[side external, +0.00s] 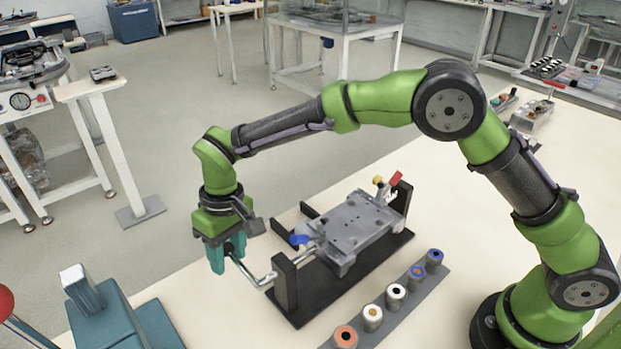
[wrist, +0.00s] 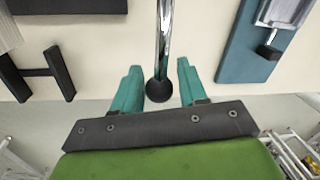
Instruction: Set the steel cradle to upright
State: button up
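The steel cradle (side external: 350,223) is a grey plate with holes, hung between the posts of a black stand (side external: 338,283). Its plate lies roughly flat, face up; I cannot tell its exact tilt. A bent chrome crank (side external: 262,279) comes out of the near post. My gripper (side external: 226,258) points down at the crank's outer end. In the wrist view the crank's chrome rod (wrist: 163,35) ends in a black ball (wrist: 159,90). The fingers of my gripper (wrist: 160,68) stand open on both sides of the rod, with gaps on each side.
A row of several coloured cylinders (side external: 396,295) stands on a grey strip right of the stand. A teal block fixture (side external: 115,318) is at the front left. A blue knob (side external: 299,239) and a red-handled clamp (side external: 395,178) sit at the cradle's ends.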

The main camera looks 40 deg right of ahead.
jog(key=shift+o, duration=0.8)
jog(key=shift+r, duration=0.1)
jog(key=shift+w+r, duration=0.1)
jog(key=shift+r, duration=0.15)
notch_tip(320, 180, up, 16)
jog(key=d, duration=0.2)
jog(key=shift+w+r, duration=0.15)
jog(key=shift+w, duration=0.05)
